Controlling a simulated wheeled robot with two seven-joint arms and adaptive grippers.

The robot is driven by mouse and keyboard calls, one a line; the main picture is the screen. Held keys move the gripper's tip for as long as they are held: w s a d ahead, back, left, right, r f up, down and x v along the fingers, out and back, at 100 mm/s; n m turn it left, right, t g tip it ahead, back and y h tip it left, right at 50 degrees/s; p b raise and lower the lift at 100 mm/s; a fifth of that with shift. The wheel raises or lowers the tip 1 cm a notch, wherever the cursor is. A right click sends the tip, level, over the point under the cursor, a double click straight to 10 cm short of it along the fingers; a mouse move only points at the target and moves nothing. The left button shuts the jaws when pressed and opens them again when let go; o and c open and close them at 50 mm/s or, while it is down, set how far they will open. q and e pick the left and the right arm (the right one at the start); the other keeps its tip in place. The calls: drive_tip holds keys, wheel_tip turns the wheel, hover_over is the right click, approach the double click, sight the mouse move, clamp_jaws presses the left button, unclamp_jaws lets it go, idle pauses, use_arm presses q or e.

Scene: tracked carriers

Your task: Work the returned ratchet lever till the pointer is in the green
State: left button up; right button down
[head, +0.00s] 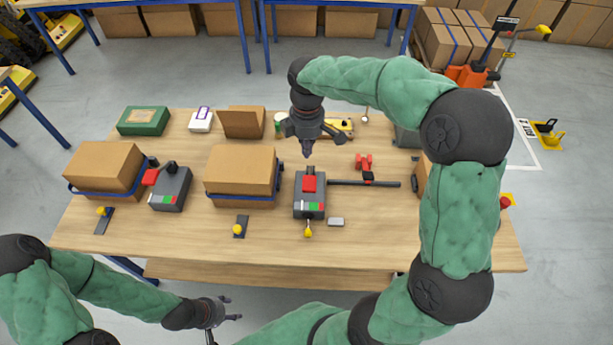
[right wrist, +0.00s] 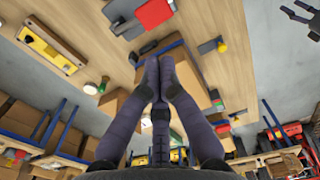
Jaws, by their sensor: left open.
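A grey ratchet box (head: 301,207) with a red block on top stands at the table's middle. A small red, white and green gauge (head: 314,206) is on its front; its pointer is too small to read. A similar box (head: 172,190) stands further left, with a red-ended lever (head: 151,176) on its left side. My right gripper (head: 307,152) hangs above and behind the middle box, its fingers drawn together with nothing between them. In the right wrist view its fingertips (right wrist: 159,62) nearly meet. My left gripper (head: 226,328) is open and empty, in front of the table.
Strapped cartons stand on the table left (head: 103,168) and middle (head: 240,172). A yellow-knobbed plate (head: 238,229) lies near the front.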

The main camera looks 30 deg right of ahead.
sight(307, 187)
wheel_tip(307, 187, down, 14)
drive_tip(key=b, duration=0.2)
drive_tip(key=shift+b, duration=0.4)
idle(0.5)
drive_tip(key=b, duration=0.1)
drive_tip(key=s+f+b, duration=0.1)
drive_tip(key=shift+a+f+t+h+b, duration=0.25)
drive_tip(key=shift+a+t+h+b, duration=0.05)
drive_tip(key=shift+t+b, duration=0.1)
wheel_tip(307, 187, down, 6)
drive_tip(key=s+a+t+h+b, duration=0.1)
drive_tip(key=s+t+b, duration=0.1)
drive_tip(key=b, duration=0.8)
drive_tip(key=shift+a+r+t+h+b, duration=0.2)
drive_tip(key=shift+t+h+b, duration=0.2)
drive_tip(key=shift+t, duration=0.1)
drive_tip(key=shift+s+a+f, duration=0.1)
drive_tip(key=shift+s+f, duration=0.2)
drive_tip(key=shift+s, duration=0.05)
drive_tip(key=shift+r, duration=0.1)
